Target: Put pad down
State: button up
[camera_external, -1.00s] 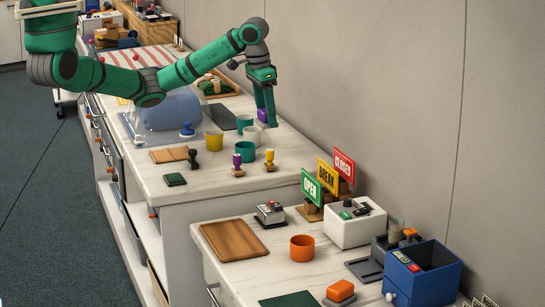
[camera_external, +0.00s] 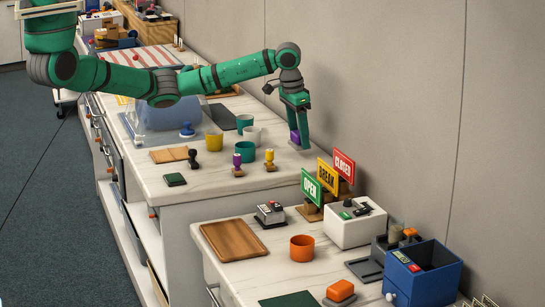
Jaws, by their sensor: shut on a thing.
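My gripper (camera_external: 299,139) is shut on a small purple pad (camera_external: 294,137) near the back right corner of the white marble-look counter (camera_external: 225,190). The fingers point down and partly hide the pad. I cannot tell whether its underside touches the counter or hangs just above it. A dark green pad (camera_external: 174,179) lies at the counter's front edge, apart from my gripper.
Purple (camera_external: 237,164) and yellow (camera_external: 270,160) stamps stand left of my gripper, near teal (camera_external: 245,151) and white (camera_external: 251,135) cups. OPEN (camera_external: 311,189), BREAK and CLOSED signs stand on the lower counter to the right. The wall (camera_external: 390,120) is close behind.

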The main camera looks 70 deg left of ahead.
aim_at(299, 144)
jog(key=shift+f, duration=1.55)
jog(key=shift+f, duration=0.15)
jog(key=o, duration=1)
jog(key=shift+o, duration=0.2)
jog(key=r, duration=0.4)
jog(key=s+r, duration=0.1)
jog(key=r, duration=0.7)
jog(key=shift+s+r, duration=0.15)
jog(key=shift+s, duration=0.25)
jog(key=shift+d, duration=0.15)
